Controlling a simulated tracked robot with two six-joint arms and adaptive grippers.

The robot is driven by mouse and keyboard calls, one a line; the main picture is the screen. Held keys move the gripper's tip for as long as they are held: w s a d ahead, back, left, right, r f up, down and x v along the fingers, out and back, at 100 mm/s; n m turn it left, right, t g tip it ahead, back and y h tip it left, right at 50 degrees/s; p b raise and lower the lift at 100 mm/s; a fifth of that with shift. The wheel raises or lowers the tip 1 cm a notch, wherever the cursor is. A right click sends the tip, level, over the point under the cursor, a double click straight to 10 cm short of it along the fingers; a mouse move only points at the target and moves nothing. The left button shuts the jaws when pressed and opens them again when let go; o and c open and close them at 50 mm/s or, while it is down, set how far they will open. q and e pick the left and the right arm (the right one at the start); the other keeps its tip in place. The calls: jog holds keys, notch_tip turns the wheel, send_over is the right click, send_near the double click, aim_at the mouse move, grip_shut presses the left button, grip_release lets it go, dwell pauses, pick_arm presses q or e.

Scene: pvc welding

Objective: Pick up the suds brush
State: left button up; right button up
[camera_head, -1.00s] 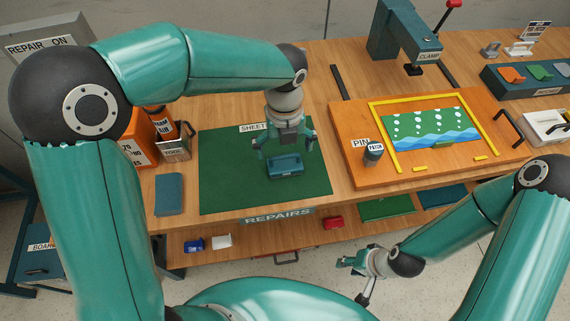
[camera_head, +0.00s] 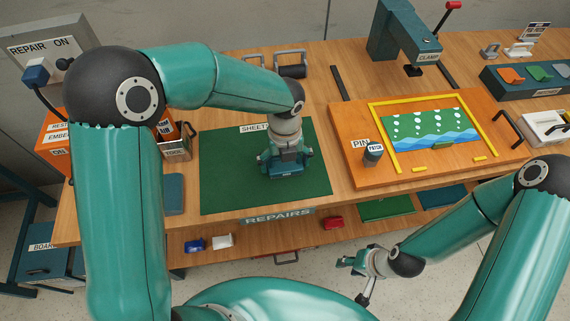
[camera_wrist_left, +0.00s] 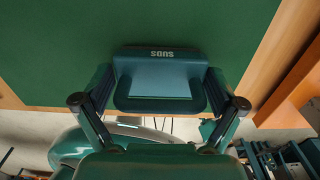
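The suds brush (camera_head: 287,176) is a dark teal block on the green sheet mat (camera_head: 230,194). In the left wrist view the brush (camera_wrist_left: 160,72) shows its label, SUDS, upside down. My left gripper (camera_head: 286,164) points down over the brush and covers much of it in the head view. Its two fingers (camera_wrist_left: 160,90) stand on either side of the brush, close to its ends; firm contact is not clear. It looks open around the brush. My right gripper (camera_head: 350,263) is empty, in front of the bench, apart from everything, and its fingers look spread.
A blue pad (camera_head: 174,196) and containers stand at left, partly behind my arm. A clamp (camera_head: 395,35) is at the back. The mat around the brush is clear.

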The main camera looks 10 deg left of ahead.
pick_arm(q)
jog(key=c, duration=0.6)
jog(key=shift+r, duration=0.1)
jog(key=shift+c, duration=0.2)
notch_tip(320, 180, up, 20)
jog(key=p, duration=0.1)
jog(key=o, duration=0.6)
jog(key=c, duration=0.4)
